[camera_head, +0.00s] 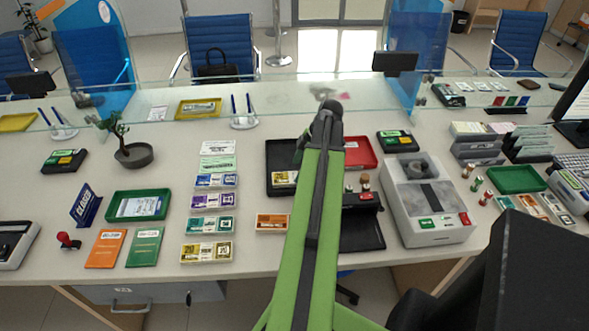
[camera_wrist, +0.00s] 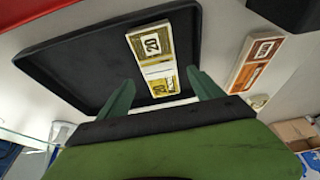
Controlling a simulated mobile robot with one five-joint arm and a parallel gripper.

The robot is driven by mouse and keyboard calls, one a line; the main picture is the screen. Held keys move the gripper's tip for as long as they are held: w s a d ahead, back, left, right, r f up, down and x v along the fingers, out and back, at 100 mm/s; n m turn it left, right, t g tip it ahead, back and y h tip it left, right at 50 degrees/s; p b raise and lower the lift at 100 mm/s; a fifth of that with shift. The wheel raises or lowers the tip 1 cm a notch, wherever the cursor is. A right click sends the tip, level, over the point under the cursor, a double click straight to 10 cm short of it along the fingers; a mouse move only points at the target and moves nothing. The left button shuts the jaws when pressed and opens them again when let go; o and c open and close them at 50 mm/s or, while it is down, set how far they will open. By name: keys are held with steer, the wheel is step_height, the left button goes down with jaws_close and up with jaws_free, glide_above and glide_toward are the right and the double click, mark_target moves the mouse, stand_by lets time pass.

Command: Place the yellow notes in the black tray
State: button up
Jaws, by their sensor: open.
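The yellow notes (camera_head: 284,178), a banded bundle marked 20, lie in the black tray (camera_head: 280,152) near the middle of the counter. In the wrist view the yellow notes (camera_wrist: 152,58) lie flat on the floor of the black tray (camera_wrist: 75,62), near one edge. My gripper (camera_wrist: 163,88) is open, with its two green fingers apart on either side of the near end of the notes. I cannot tell whether the fingers touch them. In the head view my green arm hides the gripper and the tray's right part.
Orange notes (camera_head: 272,222) lie just in front of the tray. A red tray (camera_head: 360,150) is to its right, behind my arm. Several banded note bundles, including yellow-green notes (camera_head: 207,251), form a column to the left. A grey machine (camera_head: 430,225) stands at right; a glass screen runs behind.

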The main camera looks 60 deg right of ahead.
steer(key=p+v, duration=0.6)
steer(key=v, duration=0.2)
steer(key=shift+r, duration=0.15)
steer(key=w+a+f+m+g, duration=0.1)
steer(key=w+a+m+g, duration=0.2)
steer(key=w+a, duration=1.85)
steer(key=w+a+m+h, duration=0.1)
steer(key=w+a+m, duration=0.1)
steer(key=a, duration=1.4)
steer(key=w+a+m+h, duration=0.1)
steer(key=w+a+m, duration=0.1)
steer(key=a, duration=1.4)
steer(key=shift+f+g+h, duration=0.4)
steer(key=shift+w, duration=0.1)
steer(key=shift+c, duration=0.4)
